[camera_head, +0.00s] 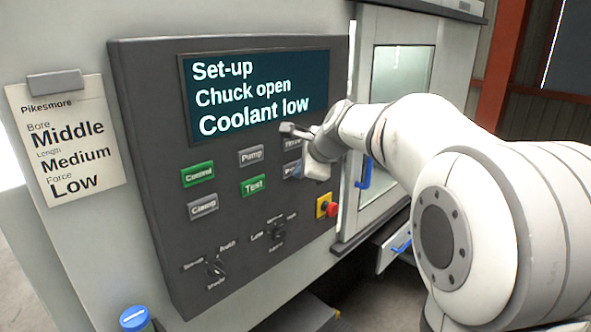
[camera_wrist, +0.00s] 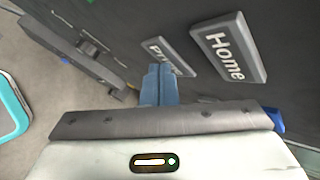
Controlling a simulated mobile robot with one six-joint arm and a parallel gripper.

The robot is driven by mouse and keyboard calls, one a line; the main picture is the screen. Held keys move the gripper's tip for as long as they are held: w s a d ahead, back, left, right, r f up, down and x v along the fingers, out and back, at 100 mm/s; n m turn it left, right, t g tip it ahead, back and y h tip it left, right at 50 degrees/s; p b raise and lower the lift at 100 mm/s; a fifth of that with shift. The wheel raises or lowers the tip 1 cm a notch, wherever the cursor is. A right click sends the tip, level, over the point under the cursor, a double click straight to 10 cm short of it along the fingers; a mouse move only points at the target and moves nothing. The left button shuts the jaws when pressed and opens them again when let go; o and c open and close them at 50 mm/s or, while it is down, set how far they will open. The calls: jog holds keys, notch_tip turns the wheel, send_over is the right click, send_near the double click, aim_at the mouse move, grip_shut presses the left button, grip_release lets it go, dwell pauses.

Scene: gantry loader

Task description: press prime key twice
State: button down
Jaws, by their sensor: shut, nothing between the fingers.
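The grey Prime key (camera_wrist: 172,52) is on the dark control panel in the wrist view. In the head view the Prime key (camera_head: 289,171) is partly hidden behind my gripper (camera_head: 299,170). My gripper (camera_wrist: 160,72) is shut and empty, its blue fingertips over the lower left part of the Prime key in the wrist view. I cannot tell whether the tips touch the key or stand just off it. The panel screen (camera_head: 258,92) reads "Set-up", "Chuck open", "Coolant low".
The Home key (camera_wrist: 229,48) sits beside Prime. The Pump (camera_head: 251,156), Control (camera_head: 197,174), Test (camera_head: 253,186) and Clamp (camera_head: 203,206) keys are to the left in the head view. A red stop button (camera_head: 331,209) is below. A door with a blue handle (camera_head: 364,172) stands to the right.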

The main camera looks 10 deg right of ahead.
jog(key=shift+s+d+b, duration=0.3)
jog(key=shift+s+d, duration=0.1)
jog(key=shift+s, duration=0.2)
jog(key=shift+s+d, duration=0.1)
jog(key=shift+s+d+b, duration=0.45)
jog(key=shift+s+d, duration=0.25)
jog(key=shift+s, duration=0.25)
jog(key=shift+s+d+b, duration=0.4)
jog(key=shift+s+d, duration=0.3)
jog(key=shift+s, duration=0.25)
dwell(1.2)
jog(key=s+d, duration=0.1)
jog(key=s+d+b, duration=0.1)
jog(key=s, duration=0.1)
jog(key=shift+d, duration=0.15)
